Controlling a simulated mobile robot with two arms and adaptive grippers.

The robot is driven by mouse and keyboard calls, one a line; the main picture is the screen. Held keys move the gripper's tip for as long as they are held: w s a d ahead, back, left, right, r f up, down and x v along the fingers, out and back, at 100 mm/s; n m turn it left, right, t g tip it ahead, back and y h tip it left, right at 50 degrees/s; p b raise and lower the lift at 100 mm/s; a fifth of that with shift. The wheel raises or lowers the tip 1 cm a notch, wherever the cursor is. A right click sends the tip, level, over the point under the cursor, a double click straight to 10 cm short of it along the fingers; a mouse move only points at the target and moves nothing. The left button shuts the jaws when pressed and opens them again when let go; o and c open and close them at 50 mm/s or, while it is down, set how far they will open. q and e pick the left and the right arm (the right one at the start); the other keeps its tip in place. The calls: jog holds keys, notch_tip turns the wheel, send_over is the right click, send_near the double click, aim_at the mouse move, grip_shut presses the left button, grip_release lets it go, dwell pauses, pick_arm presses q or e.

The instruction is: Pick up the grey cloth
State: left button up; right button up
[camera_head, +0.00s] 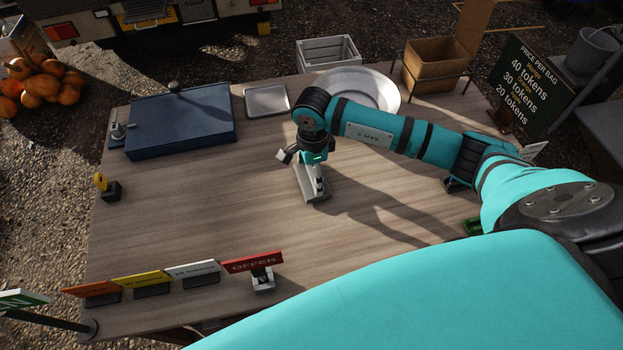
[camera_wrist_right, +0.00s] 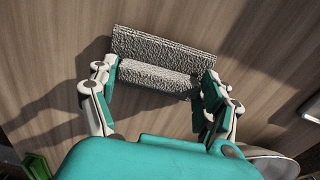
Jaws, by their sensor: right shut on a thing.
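The grey cloth (camera_wrist_right: 163,47) is folded and has a rough, textured surface in the right wrist view. My right gripper (camera_wrist_right: 152,80) is shut on it, with one finger at each end of its near fold. In the head view the cloth (camera_head: 314,197) shows as a small grey strip under my right gripper (camera_head: 316,180), around the middle of the wooden table. The gripper points down, and its fingers partly hide the cloth. I cannot tell whether the cloth touches the table. My left gripper is not in view.
The table (camera_head: 200,215) is bare around the gripper. A blue case (camera_head: 185,117), a small metal tray (camera_head: 266,99) and a round metal dish (camera_head: 384,82) stand toward the back. An OFFER sign (camera_head: 253,262) and other small signs line the front left. A wooden box (camera_head: 436,68) stands back right.

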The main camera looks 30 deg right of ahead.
jog(key=shift+r+p, duration=2.45)
jog(key=shift+r, duration=1.8)
